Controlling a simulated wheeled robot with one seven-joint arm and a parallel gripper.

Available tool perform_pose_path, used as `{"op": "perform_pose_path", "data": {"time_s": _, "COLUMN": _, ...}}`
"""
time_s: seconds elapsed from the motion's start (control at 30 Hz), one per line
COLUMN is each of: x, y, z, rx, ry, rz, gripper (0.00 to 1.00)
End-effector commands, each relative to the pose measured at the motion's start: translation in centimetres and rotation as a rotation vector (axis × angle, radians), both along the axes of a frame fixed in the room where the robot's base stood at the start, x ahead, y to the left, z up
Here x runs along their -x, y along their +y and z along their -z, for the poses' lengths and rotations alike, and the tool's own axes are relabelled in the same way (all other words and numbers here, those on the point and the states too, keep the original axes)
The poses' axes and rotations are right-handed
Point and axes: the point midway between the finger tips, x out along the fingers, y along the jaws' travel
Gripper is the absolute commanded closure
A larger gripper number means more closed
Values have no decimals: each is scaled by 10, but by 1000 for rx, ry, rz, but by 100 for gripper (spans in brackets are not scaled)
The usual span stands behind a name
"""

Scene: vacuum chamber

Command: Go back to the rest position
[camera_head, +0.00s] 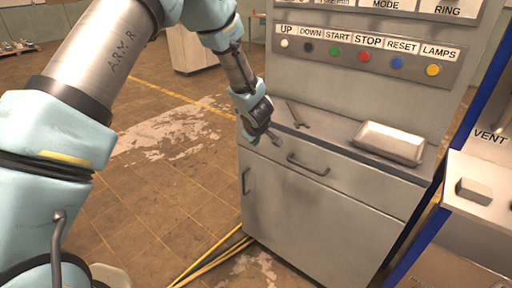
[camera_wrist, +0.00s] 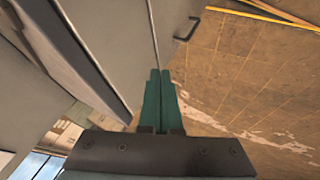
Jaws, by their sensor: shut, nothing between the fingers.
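In the wrist view the two green fingers of my gripper (camera_wrist: 160,75) lie side by side, closed together. The cabinet front and a dark handle (camera_wrist: 187,25) show beyond them. I cannot tell from the pictures whether the fingertips touch the cabinet.
A control panel with coloured buttons (camera_head: 365,56) rises behind the cabinet top. A drawer handle (camera_head: 308,165) sticks out in front. The tiled floor (camera_head: 165,190) at left is mostly clear.

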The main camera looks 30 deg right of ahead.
Motion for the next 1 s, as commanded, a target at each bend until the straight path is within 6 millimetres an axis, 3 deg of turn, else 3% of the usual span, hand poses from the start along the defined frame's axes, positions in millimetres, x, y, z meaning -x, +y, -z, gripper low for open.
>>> {"op": "perform_pose_path", "data": {"time_s": 0.3, "x": 14, "y": 9, "z": -22, "rx": -1, "ry": 0, "rz": 1, "gripper": 100}}
{"op": "perform_pose_path", "data": {"time_s": 0.47, "x": 14, "y": 11, "z": -23, "rx": -1, "ry": 0, "rz": 0, "gripper": 100}}
{"op": "perform_pose_path", "data": {"time_s": 0.57, "x": 4, "y": 23, "z": -32, "rx": -2, "ry": -2, "rz": 12, "gripper": 100}}
{"op": "perform_pose_path", "data": {"time_s": 0.67, "x": -16, "y": 57, "z": -53, "rx": -11, "ry": -2, "rz": 49, "gripper": 100}}
{"op": "perform_pose_path", "data": {"time_s": 0.8, "x": -38, "y": 145, "z": -87, "rx": -62, "ry": 20, "rz": 130, "gripper": 100}}
{"op": "perform_pose_path", "data": {"time_s": 0.9, "x": -36, "y": 217, "z": -104, "rx": -123, "ry": 57, "rz": 179, "gripper": 100}}
{"op": "perform_pose_path", "data": {"time_s": 1.0, "x": -20, "y": 287, "z": -116, "rx": -193, "ry": 109, "rz": 216, "gripper": 100}}
